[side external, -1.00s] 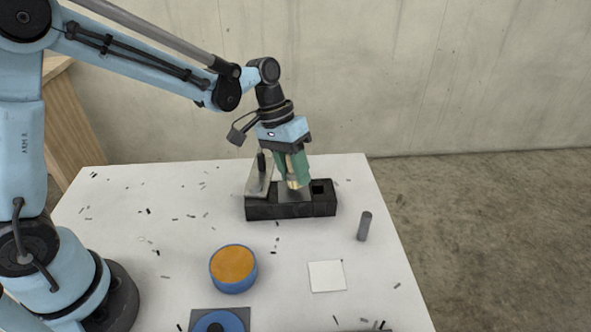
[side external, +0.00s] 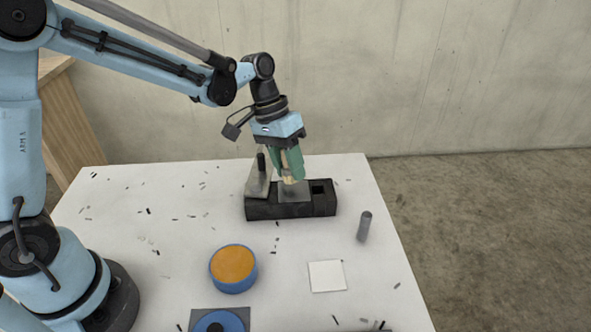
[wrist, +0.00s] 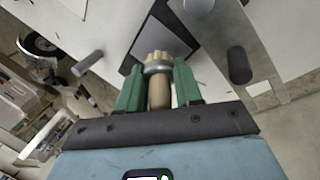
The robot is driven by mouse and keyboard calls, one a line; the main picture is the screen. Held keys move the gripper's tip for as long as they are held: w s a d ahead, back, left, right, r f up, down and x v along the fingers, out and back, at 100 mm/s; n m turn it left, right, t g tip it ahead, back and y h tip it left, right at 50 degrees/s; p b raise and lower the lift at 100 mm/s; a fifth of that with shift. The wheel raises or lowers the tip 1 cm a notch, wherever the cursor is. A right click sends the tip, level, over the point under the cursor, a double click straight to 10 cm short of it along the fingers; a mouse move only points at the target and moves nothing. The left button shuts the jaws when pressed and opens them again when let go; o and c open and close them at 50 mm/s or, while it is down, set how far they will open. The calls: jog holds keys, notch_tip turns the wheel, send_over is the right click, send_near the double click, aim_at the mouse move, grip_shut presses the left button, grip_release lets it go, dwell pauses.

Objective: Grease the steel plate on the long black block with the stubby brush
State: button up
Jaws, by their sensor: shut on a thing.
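My gripper (side external: 287,163) has green fingers closed on the stubby brush (side external: 289,180). In the wrist view the brush (wrist: 159,84) has a wooden handle between the fingers, a metal collar and pale bristles pointing away from my gripper. The long black block (side external: 262,210) lies on the table below. The flat grey steel plate (side external: 296,196) sits on the block's top, directly under the bristles. I cannot tell whether the bristles touch it. The brush partly hides the plate in both views.
A tilted grey metal piece with a dark knob (side external: 257,183) stands at the block's left end, close to my gripper. A blue tub of orange grease (side external: 233,264), a white square (side external: 326,276) and a grey cylinder (side external: 364,227) stand apart. Small dark bits litter the table.

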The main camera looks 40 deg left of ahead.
jog(key=shift+s+d, duration=1.6)
notch_tip(320, 180, up, 6)
jog(key=shift+r, duration=0.25)
dwell(0.5)
